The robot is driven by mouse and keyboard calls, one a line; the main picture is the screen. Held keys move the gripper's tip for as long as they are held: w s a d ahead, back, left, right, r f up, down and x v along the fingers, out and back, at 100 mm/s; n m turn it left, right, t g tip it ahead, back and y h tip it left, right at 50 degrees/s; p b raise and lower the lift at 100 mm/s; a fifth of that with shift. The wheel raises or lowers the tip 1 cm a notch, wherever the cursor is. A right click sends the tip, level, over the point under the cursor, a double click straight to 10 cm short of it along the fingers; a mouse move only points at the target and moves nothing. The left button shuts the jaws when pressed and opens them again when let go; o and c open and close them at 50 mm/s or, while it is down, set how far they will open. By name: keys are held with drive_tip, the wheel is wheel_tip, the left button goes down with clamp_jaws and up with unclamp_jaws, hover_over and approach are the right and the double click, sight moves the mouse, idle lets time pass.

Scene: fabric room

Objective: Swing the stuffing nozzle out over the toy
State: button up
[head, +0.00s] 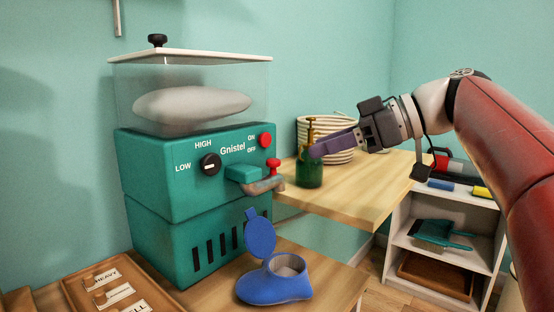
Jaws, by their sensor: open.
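The teal stuffing machine (180,180) stands at the left, with a clear hopper (185,98) holding white stuffing on top. Its stuffing nozzle (262,186) is a short grey-pink spout under a teal block on the front, with a red knob (273,165) above it. The nozzle points to the right. The blue toy (275,283) sits on the wooden surface below, its round top opening showing and a blue flap (260,234) standing up behind it. My gripper (325,147) is open, with purple fingers pointing left, to the right of the nozzle and higher, apart from it.
A green bottle with a brass pump (309,168) stands just below and behind my fingers. A coiled rope basket (338,136) is behind it on the wooden shelf (365,198). A labelled wooden tray (95,285) lies at lower left. A white shelf unit (440,255) stands at right.

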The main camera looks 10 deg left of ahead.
sight(276, 160)
drive_tip(key=x, duration=0.7)
drive_tip(key=shift+a, duration=0.4)
clamp_jaws()
